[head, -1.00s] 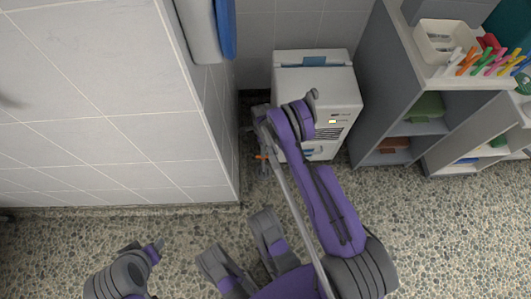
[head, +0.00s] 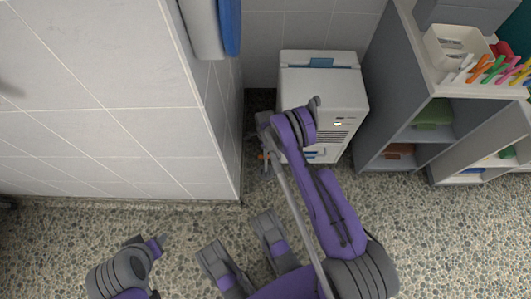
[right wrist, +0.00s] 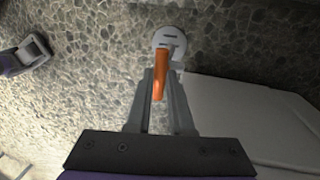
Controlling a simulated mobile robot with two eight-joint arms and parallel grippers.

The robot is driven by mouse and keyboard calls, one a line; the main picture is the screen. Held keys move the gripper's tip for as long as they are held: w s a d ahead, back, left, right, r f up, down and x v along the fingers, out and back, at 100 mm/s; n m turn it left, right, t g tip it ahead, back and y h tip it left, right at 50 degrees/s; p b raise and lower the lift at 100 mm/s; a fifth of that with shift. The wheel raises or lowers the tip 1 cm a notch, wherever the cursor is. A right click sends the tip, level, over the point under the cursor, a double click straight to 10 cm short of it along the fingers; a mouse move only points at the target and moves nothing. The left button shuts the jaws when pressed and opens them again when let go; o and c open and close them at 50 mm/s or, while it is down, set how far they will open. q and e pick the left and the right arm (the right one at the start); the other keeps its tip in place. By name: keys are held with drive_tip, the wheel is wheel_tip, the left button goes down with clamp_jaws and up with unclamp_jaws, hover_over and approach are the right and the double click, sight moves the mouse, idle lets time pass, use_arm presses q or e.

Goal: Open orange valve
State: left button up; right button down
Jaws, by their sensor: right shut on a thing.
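The orange valve (right wrist: 160,76) is a narrow orange handle in front of a round pale fitting (right wrist: 168,41) in the right wrist view. My right gripper (right wrist: 162,80) is shut on the handle, one finger on each side. In the head view my right gripper (head: 263,158) reaches down to the left side of a white box-shaped machine (head: 322,92), and only a scrap of orange shows there. The rest of the valve is hidden by my arm.
A tiled wall corner (head: 215,150) stands close to the left of the valve. The pebbled floor (head: 420,240) at right is clear.

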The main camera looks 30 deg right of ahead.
idle(0.4)
drive_tip(key=n, duration=0.4)
drive_tip(key=shift+a+n+h, duration=0.1)
drive_tip(key=shift+n+h, duration=0.2)
drive_tip(key=shift+h, duration=0.1)
drive_tip(key=n+h, duration=0.1)
drive_tip(key=n, duration=0.3)
drive_tip(key=shift+n, duration=0.3)
drive_tip(key=n, duration=0.4)
drive_tip(key=shift+s+a+n+h, duration=0.1)
drive_tip(key=shift+a+n+h, duration=0.05)
drive_tip(key=shift+n+h, duration=0.2)
drive_tip(key=shift+s+n+t+h, duration=0.1)
drive_tip(key=shift+n+t+h, duration=0.2)
drive_tip(key=shift+n, duration=1.75)
drive_tip(key=c, duration=0.8)
unclamp_jaws()
